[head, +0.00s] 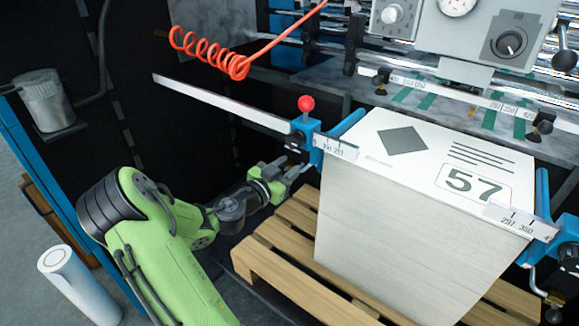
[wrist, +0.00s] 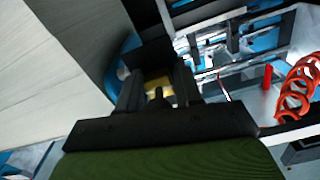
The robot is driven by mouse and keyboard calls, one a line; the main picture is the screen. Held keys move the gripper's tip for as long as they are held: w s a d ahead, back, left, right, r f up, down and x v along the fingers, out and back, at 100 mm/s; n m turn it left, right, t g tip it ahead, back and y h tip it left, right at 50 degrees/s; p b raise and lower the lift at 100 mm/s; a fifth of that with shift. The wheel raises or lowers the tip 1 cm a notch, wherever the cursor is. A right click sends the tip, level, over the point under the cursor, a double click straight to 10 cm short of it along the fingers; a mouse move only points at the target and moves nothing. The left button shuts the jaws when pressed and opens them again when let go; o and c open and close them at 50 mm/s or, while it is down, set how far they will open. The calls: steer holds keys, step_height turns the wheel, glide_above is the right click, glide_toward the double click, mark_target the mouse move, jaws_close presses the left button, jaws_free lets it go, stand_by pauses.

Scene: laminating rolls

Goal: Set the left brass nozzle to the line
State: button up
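My gripper (head: 296,172) is low on the left side of the pallet stack, just below the left blue side guide (head: 303,130) with its red ball knob (head: 306,104). Its fingers are apart in the wrist view (wrist: 157,85). A small yellow, brass-coloured part (wrist: 158,88) shows between or behind them; I cannot tell whether they touch it. On the machine's scale bar (head: 450,92), a left black-knobbed fitting (head: 382,80) and a right one (head: 541,122) show small brass-coloured lower parts. They look like the nozzles. The line is too small to pick out.
A tall white stack (head: 375,215) printed "57" stands on a wooden pallet (head: 285,252), right of my gripper. A red coiled hose (head: 210,48) hangs above, and a metal rail (head: 220,103) runs to the left guide. The right blue guide (head: 542,195) flanks the stack.

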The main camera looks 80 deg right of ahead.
mark_target(287, 167)
jaws_close()
step_height(287, 167, up, 5)
steer(key=shift+s+f+p, duration=0.1)
steer(key=shift+p, duration=0.85)
steer(key=o, duration=0.5)
jaws_free()
steer(key=shift+f, duration=0.1)
steer(key=shift+o, duration=0.2)
steer(key=shift+a, duration=0.1)
steer(key=shift+w+a, duration=0.3)
steer(key=b+v, duration=0.1)
steer(key=v, duration=1.4)
